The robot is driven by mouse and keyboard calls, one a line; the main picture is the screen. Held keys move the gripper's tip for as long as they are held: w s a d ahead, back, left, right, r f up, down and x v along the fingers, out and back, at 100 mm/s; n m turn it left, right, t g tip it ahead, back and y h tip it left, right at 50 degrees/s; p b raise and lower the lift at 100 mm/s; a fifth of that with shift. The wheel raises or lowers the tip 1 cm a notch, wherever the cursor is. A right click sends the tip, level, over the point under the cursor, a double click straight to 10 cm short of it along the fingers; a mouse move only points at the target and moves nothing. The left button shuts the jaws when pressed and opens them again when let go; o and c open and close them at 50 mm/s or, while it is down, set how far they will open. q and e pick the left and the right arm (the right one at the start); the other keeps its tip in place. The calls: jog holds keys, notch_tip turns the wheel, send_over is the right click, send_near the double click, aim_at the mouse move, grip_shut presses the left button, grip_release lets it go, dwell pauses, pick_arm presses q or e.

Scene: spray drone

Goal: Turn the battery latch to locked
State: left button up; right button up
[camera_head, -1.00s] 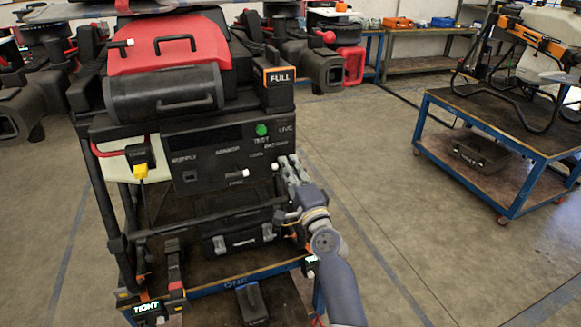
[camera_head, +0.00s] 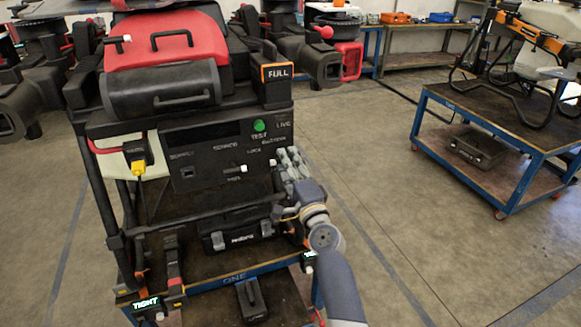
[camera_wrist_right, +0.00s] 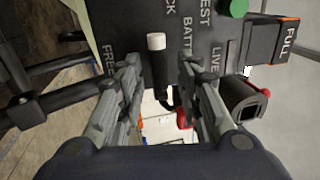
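The battery latch is a short dark lever with a white tip (camera_wrist_right: 156,42). In the right wrist view it stands between my right fingers, near the BATT and FREE lettering. In the head view its pale end (camera_head: 273,166) shows small at the right edge of the dark panel, just left of my fingers. My right gripper (camera_wrist_right: 163,85) is open, with one finger on each side of the lever and visible gaps. It also shows in the head view (camera_head: 289,162), at the panel's right side. Whether a finger touches the lever lower down is hidden. My left gripper is out of view.
A green button (camera_head: 259,126) and another white-tipped lever (camera_head: 243,168) are on the same panel. A black block marked FULL (camera_head: 278,84) stands above it. A blue-framed cart (camera_head: 500,140) stands at the right, with clear floor between.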

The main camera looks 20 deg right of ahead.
jog(key=s+f, duration=0.2)
jog(key=s, duration=0.9)
jog(key=shift+s+d+f, duration=0.15)
jog(key=shift+s+d, duration=0.05)
jog(key=shift+s, duration=0.2)
jog(key=shift+f, duration=0.1)
jog(key=s+a+f+n+g+y, duration=0.1)
jog(key=a+f+n+g, duration=0.15)
jog(key=f, duration=0.85)
jog(key=s+a+f+n+g, duration=0.1)
jog(key=f+n+g, duration=0.2)
jog(key=f, duration=0.9)
jog(key=s+a+f+n+g, duration=0.15)
jog(key=s+f, duration=0.25)
jog(key=f, duration=0.4)
jog(key=s+f+n+g, duration=0.3)
jog(key=s+f, duration=0.2)
jog(key=f, duration=0.4)
jog(key=s+d+f+n+g, duration=0.2)
jog(key=s+f+n+g, duration=0.35)
jog(key=s+f, duration=1.2)
jog(key=s+d+f+n+g+h, duration=0.1)
jog(key=s+d+f+n+g, duration=0.1)
jog(key=s, duration=0.8)
jog(key=s+d+f+n+g, duration=0.1)
jog(key=s+d+f+n, duration=0.1)
jog(key=s, duration=0.8)
jog(key=shift+d+f+n+g+h, duration=0.3)
jog(key=shift+f+n+g+h, duration=0.1)
jog(key=shift+f, duration=0.25)
